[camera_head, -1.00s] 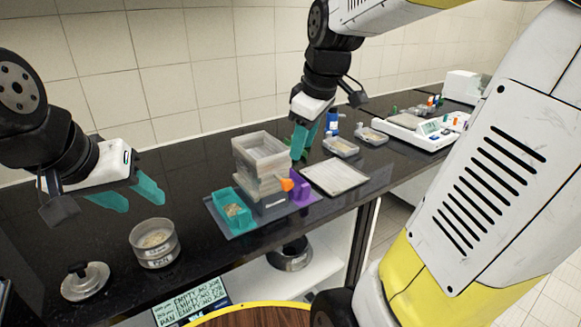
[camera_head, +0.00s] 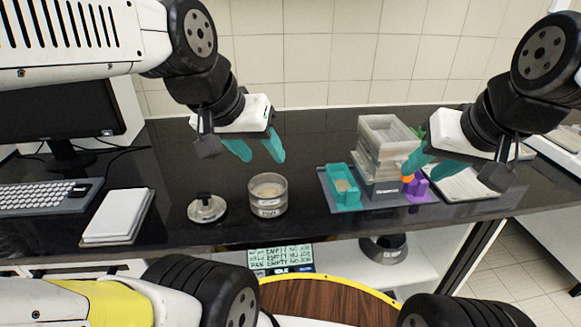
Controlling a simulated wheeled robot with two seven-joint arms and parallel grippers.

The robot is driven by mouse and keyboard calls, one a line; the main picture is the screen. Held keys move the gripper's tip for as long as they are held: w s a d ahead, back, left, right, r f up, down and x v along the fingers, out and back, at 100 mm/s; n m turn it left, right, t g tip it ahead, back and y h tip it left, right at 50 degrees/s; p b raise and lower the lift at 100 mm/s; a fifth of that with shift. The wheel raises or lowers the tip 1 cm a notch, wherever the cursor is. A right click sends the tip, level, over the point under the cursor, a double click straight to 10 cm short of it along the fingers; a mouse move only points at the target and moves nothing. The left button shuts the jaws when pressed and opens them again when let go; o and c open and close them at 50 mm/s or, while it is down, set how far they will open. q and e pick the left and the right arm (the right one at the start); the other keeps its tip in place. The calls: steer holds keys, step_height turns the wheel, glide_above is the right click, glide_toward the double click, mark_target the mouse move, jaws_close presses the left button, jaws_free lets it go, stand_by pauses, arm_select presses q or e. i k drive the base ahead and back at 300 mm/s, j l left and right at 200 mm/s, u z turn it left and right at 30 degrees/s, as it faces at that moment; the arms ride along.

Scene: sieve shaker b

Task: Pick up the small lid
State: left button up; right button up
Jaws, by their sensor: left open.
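The small lid (camera_head: 207,210) is a round silvery metal disc with a black knob. It lies flat on the black bench, left of a clear round sieve cup (camera_head: 268,196) with pale grains in it. My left gripper (camera_head: 256,150) is open and empty, its teal fingers apart and pointing down. It hangs above the bench, behind and to the right of the lid, not touching it. My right gripper (camera_head: 425,163) is beside the right side of the stack of clear sieve trays (camera_head: 384,137). Its fingers partly overlap other things, so I cannot tell its opening.
A grey mat (camera_head: 328,187) under the stack also holds a teal box (camera_head: 344,190) and a purple piece (camera_head: 418,187). A white notebook (camera_head: 117,215) and keyboard (camera_head: 45,195) lie at the left. Bench around the lid is clear.

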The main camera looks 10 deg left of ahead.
mark_target(208, 208)
steer(key=u, duration=1.3)
